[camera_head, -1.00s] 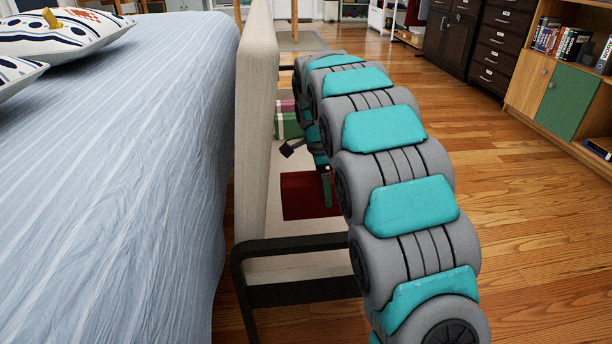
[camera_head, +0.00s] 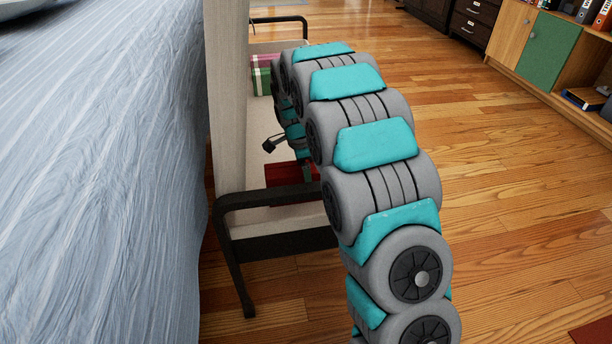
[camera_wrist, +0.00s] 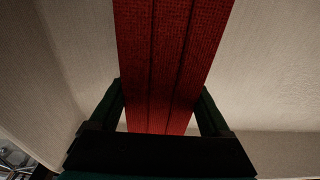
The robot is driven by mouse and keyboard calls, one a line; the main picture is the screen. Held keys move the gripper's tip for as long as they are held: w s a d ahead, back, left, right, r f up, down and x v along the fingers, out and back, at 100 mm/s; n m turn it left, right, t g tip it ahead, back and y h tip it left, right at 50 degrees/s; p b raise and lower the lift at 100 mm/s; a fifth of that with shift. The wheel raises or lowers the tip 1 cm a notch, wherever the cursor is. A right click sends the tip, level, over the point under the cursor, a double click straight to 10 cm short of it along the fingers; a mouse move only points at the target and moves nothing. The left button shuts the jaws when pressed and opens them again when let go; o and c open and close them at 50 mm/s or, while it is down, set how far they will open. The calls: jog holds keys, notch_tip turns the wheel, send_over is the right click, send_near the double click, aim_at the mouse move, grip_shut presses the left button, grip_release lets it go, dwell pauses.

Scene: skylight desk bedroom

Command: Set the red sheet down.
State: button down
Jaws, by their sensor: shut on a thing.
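The red sheet (camera_wrist: 172,55) is a folded, ribbed red cloth. In the wrist view it runs up from between the two dark fingers of my gripper (camera_wrist: 161,100), which are shut on it. In the head view the red sheet (camera_head: 282,176) shows partly, low over the cream seat (camera_head: 262,130) and just behind the near black armrest. My arm hides its right part. I cannot tell whether its underside touches the seat.
The seat has a tall cream backrest (camera_head: 228,90) and a near black armrest (camera_head: 270,197). A pink and green folded stack (camera_head: 262,78) lies at its far end. A blue striped bed (camera_head: 100,180) stands at left. Wooden floor (camera_head: 480,180) is open at right.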

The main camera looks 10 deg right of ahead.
grip_release()
jog(key=shift+r, duration=0.1)
jog(key=r, duration=0.4)
jog(key=a+r+p, duration=0.1)
jog(key=r, duration=0.7)
jog(key=shift+a, duration=0.25)
